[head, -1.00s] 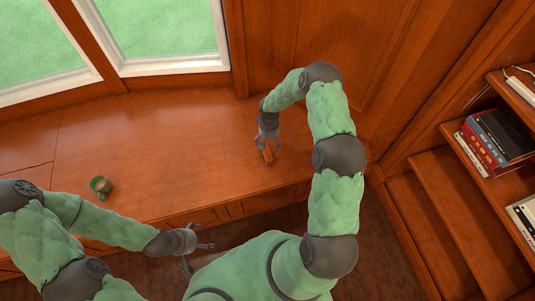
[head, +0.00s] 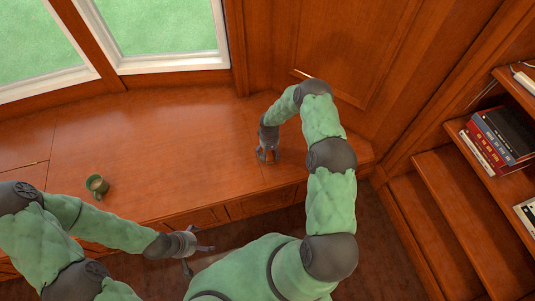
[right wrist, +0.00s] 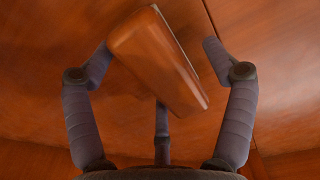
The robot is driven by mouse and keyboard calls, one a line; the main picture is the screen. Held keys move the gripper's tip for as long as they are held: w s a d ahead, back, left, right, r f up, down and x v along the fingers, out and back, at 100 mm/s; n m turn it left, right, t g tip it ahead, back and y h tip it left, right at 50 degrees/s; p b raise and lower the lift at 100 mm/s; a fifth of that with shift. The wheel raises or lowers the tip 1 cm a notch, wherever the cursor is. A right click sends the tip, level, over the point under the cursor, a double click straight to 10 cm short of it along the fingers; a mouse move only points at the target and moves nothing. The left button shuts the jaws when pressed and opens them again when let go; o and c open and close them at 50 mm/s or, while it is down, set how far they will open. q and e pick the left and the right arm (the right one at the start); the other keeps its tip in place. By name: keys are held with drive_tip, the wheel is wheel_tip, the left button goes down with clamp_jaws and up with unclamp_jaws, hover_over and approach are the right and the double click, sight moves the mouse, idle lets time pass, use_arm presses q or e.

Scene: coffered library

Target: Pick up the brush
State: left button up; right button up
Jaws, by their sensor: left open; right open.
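The brush (right wrist: 160,62) shows in the right wrist view as a reddish-brown wooden block with a pale strip along one edge. It lies tilted in that picture, between the spread fingers of my right gripper (right wrist: 158,48). The fingers are open, with a gap visible on the right side; contact on the left is unclear. In the head view my right gripper (head: 268,157) is low over the wooden bench top (head: 190,140) and hides most or all of the brush. My left gripper (head: 200,259) is open and empty in front of the bench edge.
A green mug (head: 97,186) stands on the bench at the left. Shelves with books (head: 500,135) are at the right, and a wood panel wall rises behind my right arm. The bench middle is clear.

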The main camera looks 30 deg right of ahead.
drive_tip(key=c, duration=1.3)
drive_tip(key=shift+r, duration=0.1)
drive_tip(key=shift+r, duration=0.25)
drive_tip(key=r, duration=0.1)
drive_tip(key=r+p, duration=0.1)
drive_tip(key=r, duration=0.1)
drive_tip(key=shift+s+a+r+p, duration=0.15)
drive_tip(key=shift+a+p, duration=0.1)
drive_tip(key=shift+p, duration=0.15)
drive_tip(key=a+r, duration=0.2)
drive_tip(key=s+a+r+p, duration=0.1)
drive_tip(key=a+r, duration=0.1)
drive_tip(key=r, duration=0.1)
drive_tip(key=shift+a+r+p, duration=0.15)
drive_tip(key=shift+p, duration=0.15)
drive_tip(key=s+a+r, duration=0.1)
drive_tip(key=a, duration=0.2)
drive_tip(key=s+a+r, duration=0.1)
drive_tip(key=a, duration=0.1)
drive_tip(key=s+a+r+p, duration=0.1)
drive_tip(key=a, duration=0.2)
drive_tip(key=shift+a+r, duration=0.3)
drive_tip(key=shift+r, duration=0.05)
drive_tip(key=shift+o, duration=1.2)
drive_tip(key=shift+c, duration=0.3)
